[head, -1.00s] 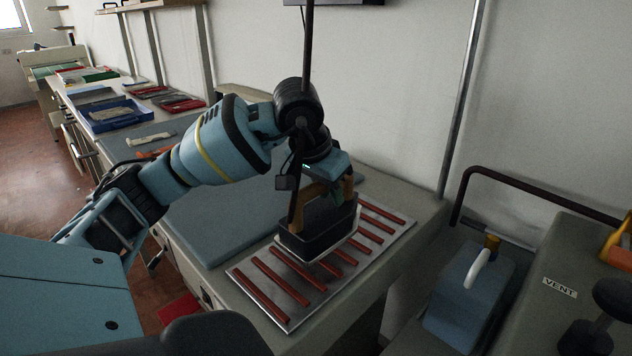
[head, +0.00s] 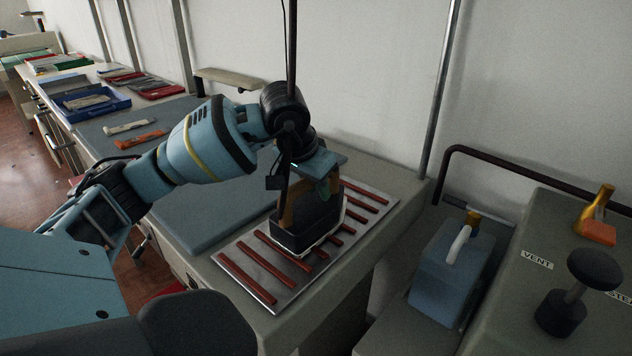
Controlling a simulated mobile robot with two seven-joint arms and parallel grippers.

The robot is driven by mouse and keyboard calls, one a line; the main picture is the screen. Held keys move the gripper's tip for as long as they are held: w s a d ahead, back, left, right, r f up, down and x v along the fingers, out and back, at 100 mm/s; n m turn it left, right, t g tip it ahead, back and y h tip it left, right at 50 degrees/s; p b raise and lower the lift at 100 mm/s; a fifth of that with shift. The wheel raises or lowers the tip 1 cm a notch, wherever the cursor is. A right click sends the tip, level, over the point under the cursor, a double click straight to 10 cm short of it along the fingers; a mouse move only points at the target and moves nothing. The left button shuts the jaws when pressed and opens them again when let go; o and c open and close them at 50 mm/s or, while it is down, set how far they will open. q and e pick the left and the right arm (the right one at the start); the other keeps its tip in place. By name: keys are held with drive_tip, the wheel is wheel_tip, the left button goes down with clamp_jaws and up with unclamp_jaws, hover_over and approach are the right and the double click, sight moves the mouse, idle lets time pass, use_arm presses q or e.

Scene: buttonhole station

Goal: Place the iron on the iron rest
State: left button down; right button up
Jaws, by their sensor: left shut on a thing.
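The iron (head: 305,229) is dark with a pale soleplate edge. It is at the middle of the iron rest (head: 291,301), a metal plate with several red-brown bars. The iron looks level and low over the bars; I cannot tell for sure whether it touches them. My left gripper (head: 313,190) is shut on the iron from above, and its fingers partly hide the handle. The iron covers the middle bars. My right gripper is not in view.
A blue-grey pad (head: 190,217) lies left of the rest, with light and orange tools (head: 140,140) on it. A blue jug (head: 449,272) stands at right beside a grey machine with a black knob (head: 594,268). A dark vertical cord runs down near my left wrist.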

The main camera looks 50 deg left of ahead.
use_arm(q)
drive_tip(key=shift+r, duration=0.1)
drive_tip(key=c, duration=1.2)
unclamp_jaws()
drive_tip(key=p+v, duration=0.1)
drive_tip(key=v, duration=1.1)
drive_tip(key=shift+d, duration=0.1)
